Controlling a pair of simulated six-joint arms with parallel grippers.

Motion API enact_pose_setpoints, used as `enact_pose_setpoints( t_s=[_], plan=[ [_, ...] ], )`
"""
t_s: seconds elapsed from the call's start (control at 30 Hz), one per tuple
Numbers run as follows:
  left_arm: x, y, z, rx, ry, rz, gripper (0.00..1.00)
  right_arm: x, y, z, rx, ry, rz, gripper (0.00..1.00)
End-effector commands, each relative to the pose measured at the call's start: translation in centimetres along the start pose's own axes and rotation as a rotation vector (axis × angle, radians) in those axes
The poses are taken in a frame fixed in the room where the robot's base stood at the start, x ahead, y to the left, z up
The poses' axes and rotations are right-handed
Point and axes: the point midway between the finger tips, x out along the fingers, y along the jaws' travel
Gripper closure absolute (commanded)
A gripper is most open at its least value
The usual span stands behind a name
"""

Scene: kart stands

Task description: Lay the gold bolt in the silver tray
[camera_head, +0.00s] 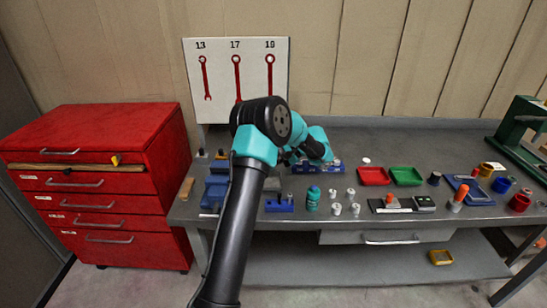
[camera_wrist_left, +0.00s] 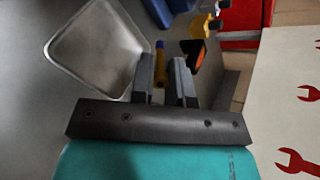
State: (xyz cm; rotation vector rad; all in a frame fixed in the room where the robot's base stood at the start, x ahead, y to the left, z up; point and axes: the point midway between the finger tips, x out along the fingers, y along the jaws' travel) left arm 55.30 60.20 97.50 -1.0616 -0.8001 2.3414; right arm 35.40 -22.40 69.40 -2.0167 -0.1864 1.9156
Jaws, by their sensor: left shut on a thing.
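My left gripper (camera_wrist_left: 167,66) is shut on a slim gold piece with a blue end, which I take for the gold bolt (camera_wrist_left: 159,70); it shows between the fingers in the wrist view. The silver tray (camera_wrist_left: 88,50), a shallow square with a pale rim, lies just left of the fingers in that view. The bolt appears beside the tray's edge; its height above the bench is unclear. My right gripper is not in view.
The grey bench (camera_head: 345,146) carries a red tray (camera_head: 374,176), a green tray (camera_head: 407,176), a teal bottle (camera_head: 313,199) and several small white parts. The wrench board (camera_head: 220,75) stands behind my arm. A red cabinet (camera_head: 95,150) stands to the left.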

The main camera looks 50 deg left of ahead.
Motion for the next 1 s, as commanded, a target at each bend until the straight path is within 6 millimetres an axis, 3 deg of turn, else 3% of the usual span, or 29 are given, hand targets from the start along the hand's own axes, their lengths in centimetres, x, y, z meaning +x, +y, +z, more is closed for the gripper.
enact_pose_setpoints(
  t_s=[0.5, 0.97, 1.0],
  plan=[
    [2.0, 2.5, -2.0, 0.0, -0.001, 0.0, 1.0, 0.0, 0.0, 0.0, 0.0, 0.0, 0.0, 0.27],
    [2.4, 3.0, -2.4, 0.0, -0.001, 0.0, 1.0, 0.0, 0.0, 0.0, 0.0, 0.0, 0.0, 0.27],
    [2.4, 3.0, -2.4, 0.0, 0.0, 0.0, 0.83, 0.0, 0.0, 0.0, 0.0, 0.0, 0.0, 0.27]
  ],
)
